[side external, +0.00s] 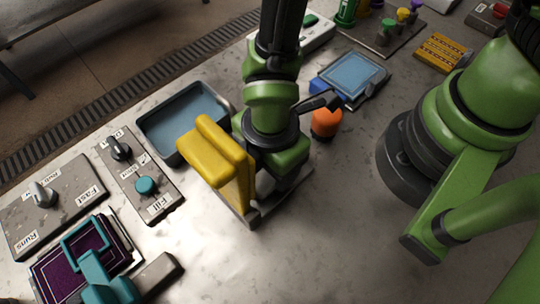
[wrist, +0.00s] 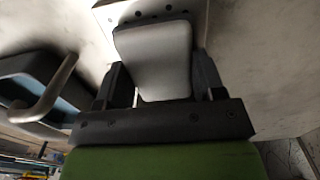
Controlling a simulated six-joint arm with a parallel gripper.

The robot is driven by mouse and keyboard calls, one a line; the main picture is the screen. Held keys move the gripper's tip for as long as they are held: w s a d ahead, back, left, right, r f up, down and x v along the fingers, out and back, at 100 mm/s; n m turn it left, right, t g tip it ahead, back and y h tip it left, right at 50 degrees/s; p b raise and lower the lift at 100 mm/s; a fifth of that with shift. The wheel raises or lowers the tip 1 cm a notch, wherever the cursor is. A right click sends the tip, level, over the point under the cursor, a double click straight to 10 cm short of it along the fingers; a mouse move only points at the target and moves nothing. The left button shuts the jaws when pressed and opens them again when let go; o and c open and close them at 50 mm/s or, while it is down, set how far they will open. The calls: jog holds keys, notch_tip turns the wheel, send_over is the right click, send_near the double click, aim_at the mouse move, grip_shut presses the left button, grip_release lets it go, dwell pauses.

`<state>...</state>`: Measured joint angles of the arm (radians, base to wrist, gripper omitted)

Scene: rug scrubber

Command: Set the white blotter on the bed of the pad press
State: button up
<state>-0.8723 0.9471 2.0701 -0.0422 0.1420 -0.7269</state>
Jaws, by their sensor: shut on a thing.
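The white blotter (wrist: 155,58) is a pale rounded block in the wrist view. It sits between the two dark fingers of my gripper (wrist: 162,72), which is shut on it. Beyond the blotter is a grey metal plate with a row of small holes (wrist: 108,22), which looks like the press bed. I cannot tell whether the blotter touches it. In the side view my gripper (side external: 268,180) is low, close behind a thick upright yellow part (side external: 217,155) above a metal base (side external: 250,216), apparently the pad press. The yellow part and my gripper hide most of the blotter there.
A blue-bottomed tray (side external: 150,126) with a metal rail lies left of my gripper. An orange knob (side external: 326,123) and a blue-topped device (side external: 350,74) stand to the right. Labelled knob panels (side external: 139,173) and a teal-handled frame (side external: 80,262) lie at left. The front middle is clear.

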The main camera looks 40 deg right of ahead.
jog(key=shift+f, duration=0.1)
jog(key=o, duration=0.9)
jog(key=shift+o, duration=0.2)
notch_tip(320, 180, up, 10)
